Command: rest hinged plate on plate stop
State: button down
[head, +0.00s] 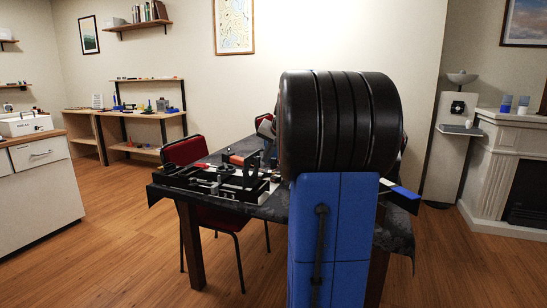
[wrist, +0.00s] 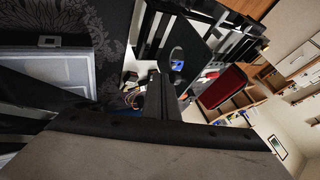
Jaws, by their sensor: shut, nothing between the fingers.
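The cockpit panel assembly (head: 215,180) lies on the cloth-covered table in the head view. A dark upright plate (head: 251,170) stands on its right part; it looks like the hinged plate. In the wrist view a dark plate (wrist: 196,52) with a rounded opening shows beyond the fingers. My gripper (wrist: 160,85) is shut and empty, its fingertips close to this plate in the picture; I cannot tell whether they touch. I cannot make out the plate stop for certain. My arm hides my gripper and part of the assembly in the head view.
The table (head: 165,193) carries dark patterned cloth. A blue-and-white object (head: 403,194) sits at its right edge. A red chair (head: 187,152) stands behind it. A grey framed panel (wrist: 55,75) lies on the cloth in the wrist view. The floor at left is free.

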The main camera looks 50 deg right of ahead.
jog(key=shift+w+a, duration=0.1)
jog(key=shift+w, duration=0.15)
jog(key=shift+w+a+r, duration=0.1)
jog(key=shift+w+r, duration=0.05)
jog(key=w+a+f+n+g+h, duration=0.1)
jog(key=w+a+g+h, duration=0.1)
jog(key=w, duration=0.6)
jog(key=w+a+f+n+g+h, duration=0.1)
jog(key=w+a+f+g+h, duration=0.1)
jog(key=w+a+g, duration=0.3)
jog(key=w+g, duration=0.2)
jog(key=w, duration=0.2)
jog(key=shift+f+g, duration=0.25)
jog(key=shift+g, duration=0.05)
